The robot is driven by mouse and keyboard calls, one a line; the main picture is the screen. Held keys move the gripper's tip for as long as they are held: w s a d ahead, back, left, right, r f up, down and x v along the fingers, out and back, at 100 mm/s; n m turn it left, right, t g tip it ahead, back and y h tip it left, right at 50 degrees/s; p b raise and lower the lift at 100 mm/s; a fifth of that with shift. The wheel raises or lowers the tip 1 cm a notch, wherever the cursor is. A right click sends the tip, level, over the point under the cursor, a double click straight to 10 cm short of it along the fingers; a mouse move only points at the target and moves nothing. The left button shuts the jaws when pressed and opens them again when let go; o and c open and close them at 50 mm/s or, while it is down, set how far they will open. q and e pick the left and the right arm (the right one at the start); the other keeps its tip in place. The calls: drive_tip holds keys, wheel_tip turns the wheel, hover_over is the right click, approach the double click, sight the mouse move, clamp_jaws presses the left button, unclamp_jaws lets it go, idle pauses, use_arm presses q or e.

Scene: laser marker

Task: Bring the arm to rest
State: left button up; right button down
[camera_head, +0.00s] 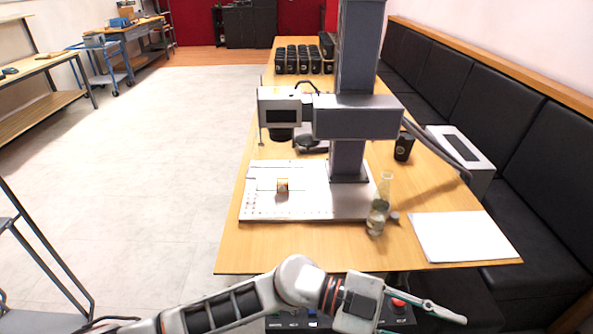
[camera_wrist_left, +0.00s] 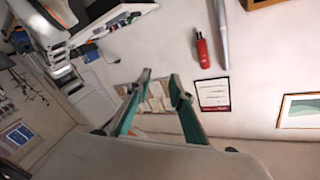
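My left arm crosses the bottom of the head view, and my left gripper (camera_head: 448,305) points right, in front of the table's near edge. In the left wrist view the left gripper (camera_wrist_left: 161,77) shows two green-sided fingers with a clear gap and nothing between them. It is open and empty, apart from the table objects. My right gripper is in neither view.
The wooden table (camera_head: 240,258) carries a laser marker (camera_head: 357,117), its white base plate (camera_head: 262,207) with a small orange-and-white block (camera_head: 283,185), a glass flask (camera_head: 377,217), a white sheet (camera_head: 462,237) and several black cups (camera_head: 300,62). A black bench (camera_head: 495,105) stands right; open floor (camera_head: 150,160) lies left.

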use_arm(q)
drive_tip(key=w+a+r+n+t+h, duration=0.2)
drive_tip(key=w+r+n+t+h, duration=0.2)
drive_tip(key=w+t+h, duration=0.1)
drive_tip(key=w+a+f+n+t+y, duration=0.3)
drive_tip(key=w+a+n+t, duration=0.65)
drive_tip(key=t, duration=0.25)
drive_tip(key=w+a+f+n+t+y, duration=0.3)
drive_tip(key=a+f+n+t+y, duration=0.25)
drive_tip(key=a+f, duration=0.2)
drive_tip(key=s+a+f+n+g+y, duration=0.2)
drive_tip(key=s+a+f+y, duration=0.3)
drive_tip(key=a+f, duration=0.7)
drive_tip(key=s+a+f+n+g+y, duration=0.3)
drive_tip(key=s+a+f+y, duration=0.2)
drive_tip(key=s+a+f, duration=0.3)
drive_tip(key=a+f, duration=0.4)
drive_tip(key=shift+a, duration=0.35)
